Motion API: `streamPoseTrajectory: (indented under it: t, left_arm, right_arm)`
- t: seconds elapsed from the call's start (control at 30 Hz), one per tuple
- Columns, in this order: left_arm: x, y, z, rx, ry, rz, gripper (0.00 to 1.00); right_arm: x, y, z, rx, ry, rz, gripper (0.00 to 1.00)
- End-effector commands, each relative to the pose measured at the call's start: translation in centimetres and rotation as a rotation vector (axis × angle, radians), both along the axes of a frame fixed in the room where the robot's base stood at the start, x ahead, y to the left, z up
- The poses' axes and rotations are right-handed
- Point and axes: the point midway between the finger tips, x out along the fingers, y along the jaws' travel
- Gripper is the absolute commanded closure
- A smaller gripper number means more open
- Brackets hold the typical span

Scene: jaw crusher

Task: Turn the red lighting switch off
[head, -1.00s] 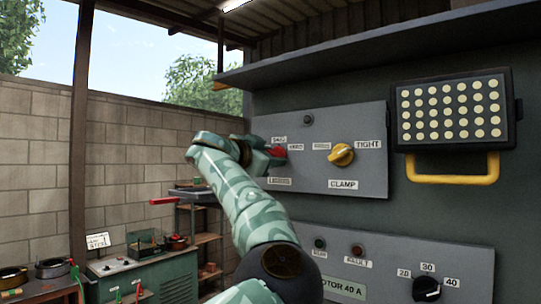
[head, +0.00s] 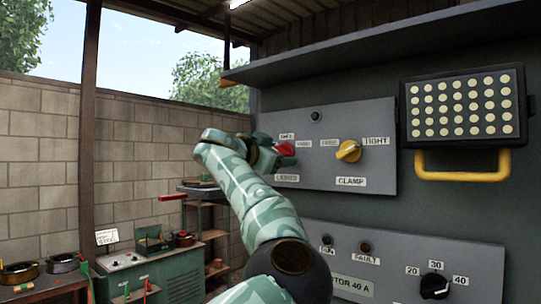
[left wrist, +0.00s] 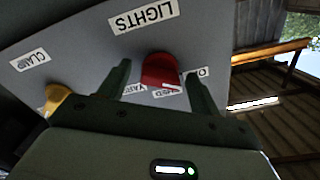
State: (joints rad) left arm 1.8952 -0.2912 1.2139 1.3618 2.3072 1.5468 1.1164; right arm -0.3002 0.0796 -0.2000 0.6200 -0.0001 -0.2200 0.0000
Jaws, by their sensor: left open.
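The red lighting switch (head: 285,149) is a knob on the upper grey panel (head: 325,175), above a LIGHTS label. In the left wrist view the red knob (left wrist: 158,70) sits between the two fingers of my left gripper (left wrist: 158,67). The fingers are open, one on each side of the knob, with visible gaps. Labels by the knob are partly hidden by the fingers; YARD and SHED are partly readable. I cannot tell surely which label the knob points at. In the head view my left gripper (head: 268,147) is at the switch. My right gripper is not in view.
A yellow CLAMP knob (head: 348,151) is right of the switch. A lamp panel with a yellow handle (head: 462,165) hangs further right. A lower panel (head: 400,262) has a black dial (head: 434,286). A shelf (head: 390,75) juts out above.

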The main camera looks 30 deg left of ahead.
Motion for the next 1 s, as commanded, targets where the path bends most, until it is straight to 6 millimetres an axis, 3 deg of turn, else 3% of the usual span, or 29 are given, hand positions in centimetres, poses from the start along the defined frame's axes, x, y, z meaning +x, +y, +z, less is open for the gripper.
streamPoseTrajectory:
  t: [0.17,0.6,0.8,1.0]
  left_arm:
    - [-2.2,0.3,-0.3,0.001,-0.002,0.003,0.36]
    - [-13.4,1.2,-0.3,-0.002,-0.002,0.004,0.36]
    - [-15.8,1.3,-0.2,-0.001,0.0,0.001,0.36]
    - [-16.2,1.3,-0.1,-0.002,0.001,0.0,0.36]
  right_arm:
    - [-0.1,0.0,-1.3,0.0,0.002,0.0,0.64]
    - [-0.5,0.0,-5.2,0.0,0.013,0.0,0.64]
    - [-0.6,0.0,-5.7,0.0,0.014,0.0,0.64]
    - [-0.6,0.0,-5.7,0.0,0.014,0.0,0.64]
